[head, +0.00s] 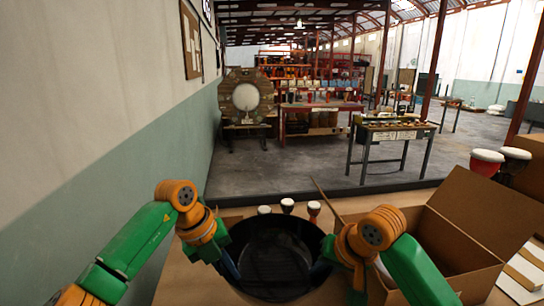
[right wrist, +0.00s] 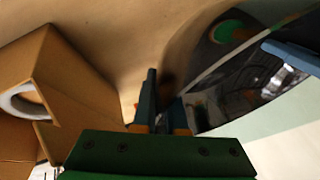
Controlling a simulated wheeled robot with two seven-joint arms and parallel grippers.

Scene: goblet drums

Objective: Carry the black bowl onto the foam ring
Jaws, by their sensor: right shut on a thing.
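The black bowl (head: 272,262) is wide and dark, in the lower middle of the head view between my two arms. My right gripper (head: 328,262) is shut on its right rim; in the right wrist view the fingers (right wrist: 164,108) stand at the edge of the shiny bowl (right wrist: 225,95). My left gripper (head: 226,262) is at the bowl's left rim; whether its fingers are closed there is hidden. A white ring (right wrist: 12,102) shows by the cardboard in the right wrist view; I cannot tell whether it is the foam ring. Whether the bowl touches the table is unclear.
An open cardboard box (head: 455,240) stands right of the bowl, close to my right arm. Several small goblet drums stand behind the bowl, and a red-and-white one (head: 486,162) is beyond the box. A thin stick (head: 328,200) leans behind the bowl. A wall (head: 110,130) bounds the left.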

